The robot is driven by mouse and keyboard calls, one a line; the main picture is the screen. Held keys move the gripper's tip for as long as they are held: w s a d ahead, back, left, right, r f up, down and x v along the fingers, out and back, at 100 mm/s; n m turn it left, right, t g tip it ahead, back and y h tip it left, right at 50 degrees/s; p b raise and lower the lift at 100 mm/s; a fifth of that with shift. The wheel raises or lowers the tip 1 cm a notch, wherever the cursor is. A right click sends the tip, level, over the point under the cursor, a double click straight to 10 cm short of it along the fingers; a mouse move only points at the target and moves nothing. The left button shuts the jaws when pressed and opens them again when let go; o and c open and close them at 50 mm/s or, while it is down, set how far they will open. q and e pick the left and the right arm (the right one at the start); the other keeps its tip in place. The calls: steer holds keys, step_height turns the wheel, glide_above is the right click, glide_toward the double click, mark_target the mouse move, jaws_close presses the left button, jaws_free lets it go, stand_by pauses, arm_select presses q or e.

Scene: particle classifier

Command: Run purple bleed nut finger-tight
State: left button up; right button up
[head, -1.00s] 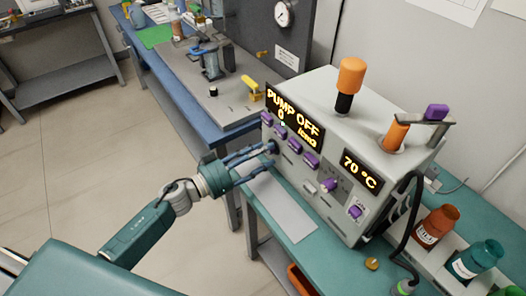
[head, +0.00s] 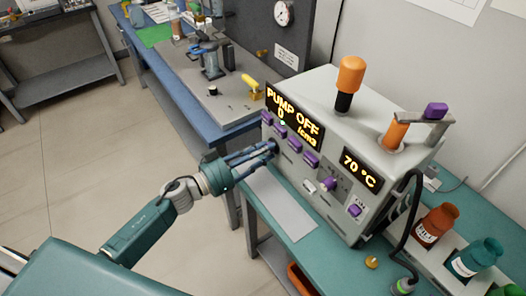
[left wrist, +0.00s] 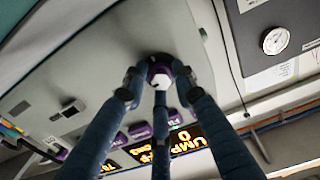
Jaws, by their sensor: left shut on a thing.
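The purple bleed nut (left wrist: 158,70), with a pale face, sits on the front of the grey classifier unit (head: 375,190). My left gripper (head: 272,147) reaches in from the left to the lower left of the unit's front. Its blue-grey fingers are closed around the nut, as the left wrist view (left wrist: 160,80) shows. In the head view the fingertips mostly hide the nut. I cannot tell how far the nut is threaded on. My right gripper is not in view.
Purple buttons (head: 295,145) sit close above the fingers, under a display reading PUMP OFF (head: 293,108). A second display (head: 360,170) reads 70 °C. A pale plate (head: 280,205) lies on the teal bench below. Bottles (head: 436,225) stand at the right.

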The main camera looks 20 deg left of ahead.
arm_select(q)
steer(key=m, duration=0.5)
steer(key=shift+a+f, duration=0.15)
steer(key=shift+f, duration=0.15)
steer(key=m+b, duration=0.1)
steer(key=m, duration=0.3)
steer(key=m+b, duration=0.2)
steer(key=m, duration=0.3)
steer(key=shift+w, duration=0.1)
steer(key=m+b, duration=0.1)
steer(key=m, duration=0.2)
steer(key=shift+a+r+m, duration=0.1)
steer(key=shift+m, duration=0.3)
steer(key=shift+b, duration=0.3)
steer(key=shift+r+m, duration=0.1)
steer(key=shift+m, duration=0.3)
steer(key=shift+w, duration=0.1)
steer(key=o, duration=1.1)
steer(key=shift+a, duration=0.15)
steer(key=shift+o, duration=0.2)
steer(key=shift+r, duration=0.1)
